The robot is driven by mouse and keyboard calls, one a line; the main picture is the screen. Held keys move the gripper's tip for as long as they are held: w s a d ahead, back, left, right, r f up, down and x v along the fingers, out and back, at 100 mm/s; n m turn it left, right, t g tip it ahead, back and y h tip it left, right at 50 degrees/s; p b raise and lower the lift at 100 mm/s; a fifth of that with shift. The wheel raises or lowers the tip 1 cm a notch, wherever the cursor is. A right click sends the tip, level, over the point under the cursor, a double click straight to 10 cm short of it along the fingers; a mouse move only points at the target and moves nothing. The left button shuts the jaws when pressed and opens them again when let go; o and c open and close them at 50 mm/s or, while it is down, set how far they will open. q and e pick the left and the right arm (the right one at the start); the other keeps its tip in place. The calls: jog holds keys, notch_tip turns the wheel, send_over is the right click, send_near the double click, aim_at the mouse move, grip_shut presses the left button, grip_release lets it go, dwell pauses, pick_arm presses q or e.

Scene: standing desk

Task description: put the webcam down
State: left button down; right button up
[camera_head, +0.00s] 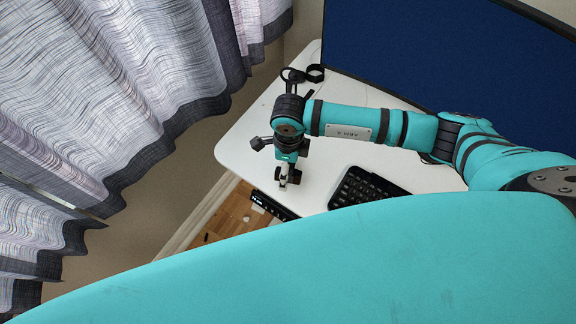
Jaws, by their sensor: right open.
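My right gripper (286,178) points down over the front left part of the white desk (240,150). It is open, seen from above, and its fingers are small and partly hidden by the wrist. A small pale piece shows between the fingers, and I cannot tell whether it is part of the gripper or another thing. I cannot make out the webcam for certain; the arm and wrist hide part of the desk. My left gripper is not in view.
A black keyboard (366,188) lies right of the gripper. A large dark blue monitor (440,50) stands behind the arm. Small black looped items (315,73) lie at the back left. A dark control strip (272,206) is at the front edge. Curtains (90,90) hang at left.

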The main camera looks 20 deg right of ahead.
notch_tip(320, 180, up, 11)
jog(key=b, duration=0.1)
jog(key=shift+d+f, duration=0.15)
